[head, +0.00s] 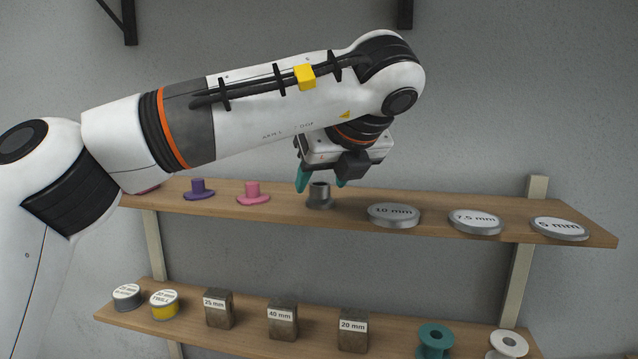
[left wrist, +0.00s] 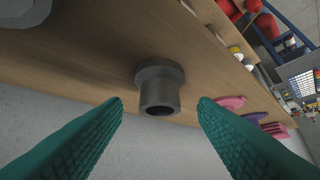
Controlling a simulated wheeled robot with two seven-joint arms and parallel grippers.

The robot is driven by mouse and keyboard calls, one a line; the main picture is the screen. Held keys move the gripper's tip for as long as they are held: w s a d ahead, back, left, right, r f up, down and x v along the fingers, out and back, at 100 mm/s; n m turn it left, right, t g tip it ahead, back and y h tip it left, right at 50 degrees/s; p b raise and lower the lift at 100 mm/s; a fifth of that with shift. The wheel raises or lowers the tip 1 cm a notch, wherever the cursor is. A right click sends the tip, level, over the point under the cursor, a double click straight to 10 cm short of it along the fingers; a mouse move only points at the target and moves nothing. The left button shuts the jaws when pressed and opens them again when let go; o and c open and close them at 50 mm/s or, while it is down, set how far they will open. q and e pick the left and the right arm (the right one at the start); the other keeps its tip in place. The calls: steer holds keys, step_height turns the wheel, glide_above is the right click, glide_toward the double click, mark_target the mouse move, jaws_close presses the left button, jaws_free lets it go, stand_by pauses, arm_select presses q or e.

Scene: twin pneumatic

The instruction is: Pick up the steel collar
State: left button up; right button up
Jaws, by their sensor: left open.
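The steel collar (head: 319,196) is a dark grey flanged tube standing upright on the upper wooden shelf (head: 480,212), between a pink flanged piece and a grey disc. In the left wrist view the collar (left wrist: 159,88) sits between and beyond the two teal fingertips, with its open bore facing the camera. My left gripper (head: 321,186) is open and empty, just above and behind the collar in the head view. Its fingers (left wrist: 160,106) are apart from the collar on both sides. My right gripper is in neither view.
On the upper shelf, purple (head: 198,189) and pink (head: 253,193) flanged pieces stand left of the collar. Labelled discs, the nearest marked 10 mm (head: 394,215), lie to its right. The lower shelf (head: 250,333) holds tins, labelled blocks (head: 283,319) and spools (head: 436,342). A grey wall is behind.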

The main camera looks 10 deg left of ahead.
arm_select(q)
steer(key=shift+p+x, duration=0.5)
steer(key=shift+x, duration=0.4)
steer(key=shift+w+a+f, duration=0.15)
steer(key=shift+a+f, duration=0.05)
steer(key=shift+f, duration=0.05)
steer(key=shift+w+f, duration=0.1)
steer(key=shift+f, duration=0.05)
steer(key=shift+c, duration=0.4)
steer(key=c, duration=1)
steer(key=shift+c, duration=0.2)
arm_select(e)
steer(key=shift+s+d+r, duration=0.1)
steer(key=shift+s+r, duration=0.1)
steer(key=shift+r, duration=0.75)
